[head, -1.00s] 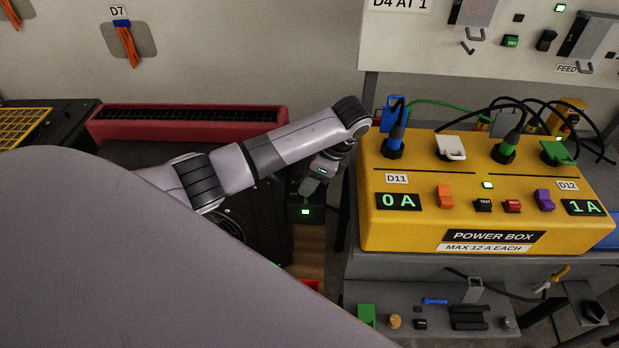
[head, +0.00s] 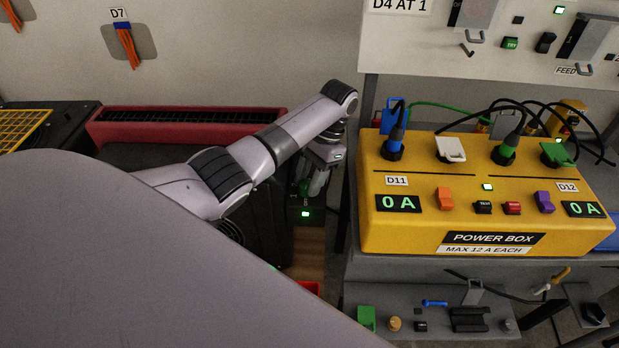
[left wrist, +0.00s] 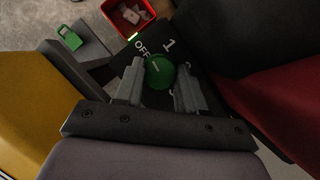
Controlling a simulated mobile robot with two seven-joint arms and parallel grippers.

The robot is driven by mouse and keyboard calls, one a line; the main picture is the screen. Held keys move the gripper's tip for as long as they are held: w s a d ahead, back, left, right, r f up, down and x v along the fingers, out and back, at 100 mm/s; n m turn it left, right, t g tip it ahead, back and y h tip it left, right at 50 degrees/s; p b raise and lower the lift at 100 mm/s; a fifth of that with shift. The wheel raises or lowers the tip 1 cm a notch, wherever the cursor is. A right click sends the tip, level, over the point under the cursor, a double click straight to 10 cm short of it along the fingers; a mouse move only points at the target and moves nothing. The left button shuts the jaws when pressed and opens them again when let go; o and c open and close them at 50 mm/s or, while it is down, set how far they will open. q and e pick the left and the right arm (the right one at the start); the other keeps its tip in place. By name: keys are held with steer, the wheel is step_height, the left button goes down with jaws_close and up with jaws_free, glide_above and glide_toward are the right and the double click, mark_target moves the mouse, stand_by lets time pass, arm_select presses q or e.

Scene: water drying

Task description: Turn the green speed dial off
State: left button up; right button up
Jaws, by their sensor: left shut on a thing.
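The green speed dial (left wrist: 160,72) is a round knob on a dark panel, with the labels OFF and 1 beside it in the left wrist view. A short pale mark on the knob points towards the OFF side. My left gripper (left wrist: 161,82) has one finger on each side of the knob and is shut on it. In the head view my left gripper (head: 316,184) is at the dark unit, left of the yellow power box; a bit of green shows beside the fingers. A green lamp (head: 306,213) glows on that unit. My right gripper is not in view.
The yellow power box (head: 480,222) stands close on the right, with plugs, cables and two displays reading 0 A. A long red unit (head: 140,122) lies behind my left arm. A red bin (left wrist: 128,16) is on the floor beyond the dial.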

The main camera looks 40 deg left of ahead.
arm_select(q)
steer(key=shift+w+n+h, duration=0.1)
steer(key=shift+n+h, duration=0.2)
steer(key=shift+n, duration=0.5)
steer(key=o, duration=0.8)
steer(key=shift+r, duration=0.1)
steer(key=shift+v, duration=3.5)
